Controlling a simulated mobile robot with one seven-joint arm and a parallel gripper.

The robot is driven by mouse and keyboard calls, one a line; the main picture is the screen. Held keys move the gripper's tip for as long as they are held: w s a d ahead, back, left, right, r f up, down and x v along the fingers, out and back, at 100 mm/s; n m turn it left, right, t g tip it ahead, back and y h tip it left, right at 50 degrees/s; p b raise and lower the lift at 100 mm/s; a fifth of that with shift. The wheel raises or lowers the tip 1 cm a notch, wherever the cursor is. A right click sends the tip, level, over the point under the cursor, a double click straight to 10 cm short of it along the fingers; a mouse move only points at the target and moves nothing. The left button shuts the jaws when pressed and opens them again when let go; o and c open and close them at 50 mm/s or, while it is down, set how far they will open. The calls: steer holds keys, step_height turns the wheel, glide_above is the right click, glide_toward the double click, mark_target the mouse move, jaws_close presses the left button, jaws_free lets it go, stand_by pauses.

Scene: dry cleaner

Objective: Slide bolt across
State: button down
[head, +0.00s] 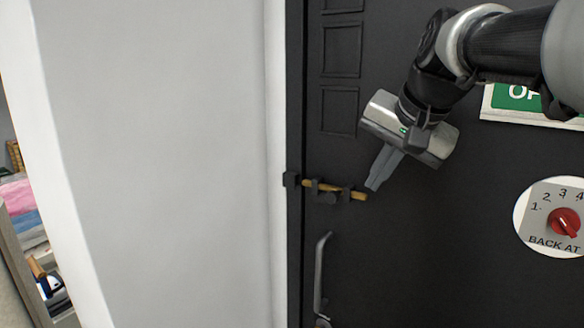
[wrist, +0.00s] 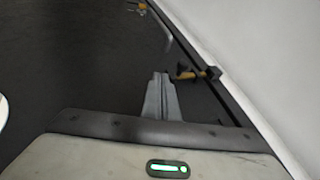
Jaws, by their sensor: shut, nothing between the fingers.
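The bolt (head: 334,189) is a brass rod in dark brackets on the black door, with a dark knob below its middle. Its left end reaches to the dark keeper (head: 291,180) on the door frame; I cannot tell whether it enters it. My gripper (head: 372,186) is shut and empty, its fingertips close beside the bolt's right end; I cannot tell whether they touch. In the wrist view, the shut fingers (wrist: 160,76) point toward the door, with the bolt (wrist: 186,75) and keeper (wrist: 212,73) just to their right.
A grey door handle (head: 320,275) is below the bolt. A green sign (head: 515,97) and a round "BACK AT" dial (head: 553,217) with a red knob are on the door at the right. A white wall (head: 160,150) is left of the frame. Another brass fitting (wrist: 135,5) shows in the wrist view.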

mark_target(328, 187)
steer(key=w+a+f, duration=0.2)
steer(key=w+f, duration=0.1)
steer(key=w+a+f, duration=0.1)
steer(key=w+f, duration=0.1)
steer(key=shift+w+a+f, duration=0.15)
steer(key=shift+w+f, duration=0.05)
steer(key=shift+f, duration=0.05)
steer(key=shift+w+a, duration=0.25)
steer(key=shift+a, duration=0.1)
steer(key=w+a+p, duration=0.1)
steer(key=w+a, duration=0.1)
steer(key=a, duration=0.1)
steer(key=shift+w+a+p, duration=0.1)
steer(key=shift+w+p, duration=0.1)
steer(key=shift+p, duration=0.1)
